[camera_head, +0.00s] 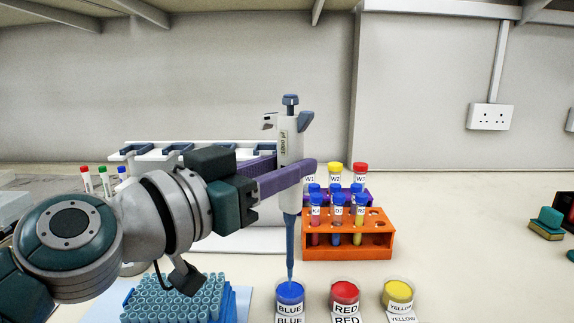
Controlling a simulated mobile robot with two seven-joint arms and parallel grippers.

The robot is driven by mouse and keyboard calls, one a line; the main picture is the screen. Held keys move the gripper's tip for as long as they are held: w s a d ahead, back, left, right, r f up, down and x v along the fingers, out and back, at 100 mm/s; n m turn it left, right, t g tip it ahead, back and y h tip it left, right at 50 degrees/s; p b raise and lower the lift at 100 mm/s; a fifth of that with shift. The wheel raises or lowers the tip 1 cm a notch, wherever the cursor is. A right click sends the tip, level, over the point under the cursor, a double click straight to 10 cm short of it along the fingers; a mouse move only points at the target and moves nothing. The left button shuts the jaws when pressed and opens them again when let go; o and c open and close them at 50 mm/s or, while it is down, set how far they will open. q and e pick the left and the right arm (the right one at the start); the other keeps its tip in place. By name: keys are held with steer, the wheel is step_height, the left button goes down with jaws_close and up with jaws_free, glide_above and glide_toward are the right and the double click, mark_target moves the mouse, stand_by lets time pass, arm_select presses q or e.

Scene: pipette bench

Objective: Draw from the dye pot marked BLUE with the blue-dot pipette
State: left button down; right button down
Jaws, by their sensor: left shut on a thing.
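My left gripper (285,177) is shut on a white pipette (290,142) and holds it upright. The pipette has a blue-grey plunger top, and a blue tip (290,245) points down from it. The tip's end is at the mouth of the dye pot marked BLUE (290,294); I cannot tell how deep it reaches. No blue dot on the pipette can be made out. A pot marked RED (345,294) and a pot marked YELLOW (397,294) stand to its right. My right gripper is not in view.
An orange rack (378,245) with several capped tubes stands behind the pots, with a purple rack behind it. A box of blue tips (170,300) is at the front left. A white stand (195,152) is at the back. Bench at right is mostly clear.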

mark_target(288, 106)
arm_select(q)
steer(key=shift+r, duration=0.15)
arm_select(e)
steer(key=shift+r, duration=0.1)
